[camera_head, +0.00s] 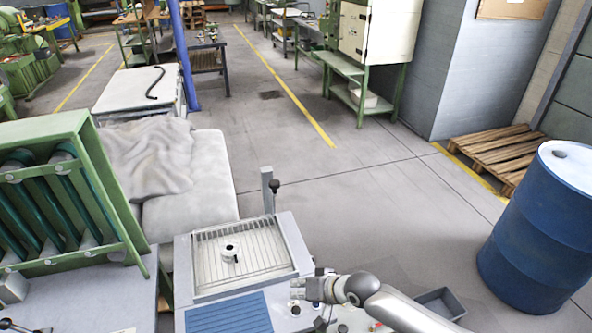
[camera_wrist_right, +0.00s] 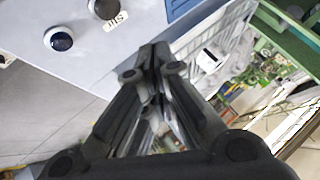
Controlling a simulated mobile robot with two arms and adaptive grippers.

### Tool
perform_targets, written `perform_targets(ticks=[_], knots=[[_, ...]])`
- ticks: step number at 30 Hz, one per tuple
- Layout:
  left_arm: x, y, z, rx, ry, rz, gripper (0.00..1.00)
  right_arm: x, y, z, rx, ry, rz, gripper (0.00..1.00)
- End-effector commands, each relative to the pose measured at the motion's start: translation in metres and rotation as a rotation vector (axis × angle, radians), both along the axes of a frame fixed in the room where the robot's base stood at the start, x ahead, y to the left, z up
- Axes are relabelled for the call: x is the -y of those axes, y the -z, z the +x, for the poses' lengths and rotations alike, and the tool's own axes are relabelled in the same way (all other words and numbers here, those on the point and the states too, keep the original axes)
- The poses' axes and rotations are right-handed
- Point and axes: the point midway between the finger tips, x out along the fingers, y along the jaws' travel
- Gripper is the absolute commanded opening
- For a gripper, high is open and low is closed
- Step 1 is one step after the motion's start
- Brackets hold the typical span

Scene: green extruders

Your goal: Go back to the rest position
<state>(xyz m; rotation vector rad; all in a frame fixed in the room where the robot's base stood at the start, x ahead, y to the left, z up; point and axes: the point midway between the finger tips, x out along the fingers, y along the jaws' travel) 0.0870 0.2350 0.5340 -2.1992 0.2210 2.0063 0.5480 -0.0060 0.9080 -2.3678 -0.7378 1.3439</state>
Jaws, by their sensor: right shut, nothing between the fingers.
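My right arm (camera_head: 375,297) comes in from the lower right in the head view and reaches to the right front edge of a grey machine (camera_head: 182,262). My right gripper (camera_wrist_right: 152,65) shows in the wrist view with its fingers together and nothing between them. It is beside the machine's panel, with a dark round button (camera_wrist_right: 58,39) and a small label at the upper left. Whether the fingers touch the panel is unclear. In the head view the fingers are hard to make out.
A blue drum (camera_head: 540,240) and a grey bin (camera_head: 440,302) stand right. A green rack (camera_head: 65,125) stands left. Open floor (camera_head: 400,210) lies beyond.

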Motion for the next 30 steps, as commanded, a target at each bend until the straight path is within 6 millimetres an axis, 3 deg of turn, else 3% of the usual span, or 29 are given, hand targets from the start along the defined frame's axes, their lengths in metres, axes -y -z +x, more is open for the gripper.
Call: perform_targets(ticks=[5, 10, 14, 17, 30], knots=[[0.0, 0.0, 0.0, 0.0, 0.0, 0.0, 0.51, -0.011, 0.0, -0.019, -0.001, -0.032, -0.001, 0.0], [0.0, 0.0, 0.0, 0.0, 0.0, 0.0, 0.51, -0.028, -0.008, -0.07, 0.014, -0.104, -0.028, 0.0], [0.0, 0.0, 0.001, 0.001, 0.0, 0.0, 0.51, -0.021, -0.018, -0.105, 0.038, -0.127, -0.078, 0.0], [0.0, 0.0, 0.0, 0.001, 0.0, 0.0, 0.51, -0.002, -0.025, -0.128, 0.047, -0.12, -0.135, 0.0], [0.0, 0.0, 0.0, 0.0, 0.0, 0.0, 0.51, 0.134, -0.039, -0.222, -0.059, 0.013, -0.46, 0.0]])
